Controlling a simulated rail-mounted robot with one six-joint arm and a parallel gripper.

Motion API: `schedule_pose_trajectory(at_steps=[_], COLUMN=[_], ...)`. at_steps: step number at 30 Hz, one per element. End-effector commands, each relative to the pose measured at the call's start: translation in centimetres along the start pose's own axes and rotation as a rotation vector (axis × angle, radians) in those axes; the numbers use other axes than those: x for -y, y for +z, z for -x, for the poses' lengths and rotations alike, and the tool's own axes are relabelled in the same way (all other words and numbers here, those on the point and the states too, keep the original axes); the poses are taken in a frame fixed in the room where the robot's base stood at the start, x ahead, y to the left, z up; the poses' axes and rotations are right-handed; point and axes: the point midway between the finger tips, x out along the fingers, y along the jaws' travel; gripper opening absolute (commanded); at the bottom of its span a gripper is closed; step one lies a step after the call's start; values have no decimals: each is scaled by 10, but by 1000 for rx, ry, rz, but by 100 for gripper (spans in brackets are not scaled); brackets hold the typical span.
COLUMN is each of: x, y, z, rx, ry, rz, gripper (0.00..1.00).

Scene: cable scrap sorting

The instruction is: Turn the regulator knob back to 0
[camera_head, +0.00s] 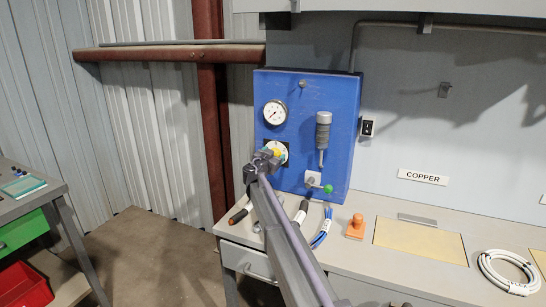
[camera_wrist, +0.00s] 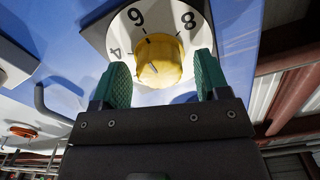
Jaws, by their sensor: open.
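The yellow regulator knob (camera_wrist: 160,58) sits at the centre of a white dial plate (camera_wrist: 105,38) with the numbers 4, 6 and 8 showing. A short dark line shows on the knob's face; I cannot tell its exact reading. My gripper (camera_wrist: 162,74) is open, with one green finger on each side of the knob and gaps between. In the head view my gripper (camera_head: 268,158) is at the dial on the blue panel (camera_head: 345,105), partly covering the knob (camera_head: 279,153). The 0 mark is not clear in either view.
A pressure gauge (camera_head: 275,112) is above the dial. A grey cylinder (camera_head: 323,131) and a green-tipped lever (camera_head: 327,189) are to its right. Below, the bench holds cable ends, blue cable (camera_head: 322,228), an orange stamp-like object (camera_head: 355,228) and a white coil (camera_head: 508,272).

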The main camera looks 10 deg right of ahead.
Motion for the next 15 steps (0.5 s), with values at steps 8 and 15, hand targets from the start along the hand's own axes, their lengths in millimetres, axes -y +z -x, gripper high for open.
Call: schedule_pose_trajectory(at_steps=[8,15], x=[0,0], y=[0,0], z=[0,0], rx=[0,0], ry=[0,0], rz=[0,0], gripper=[62,39])
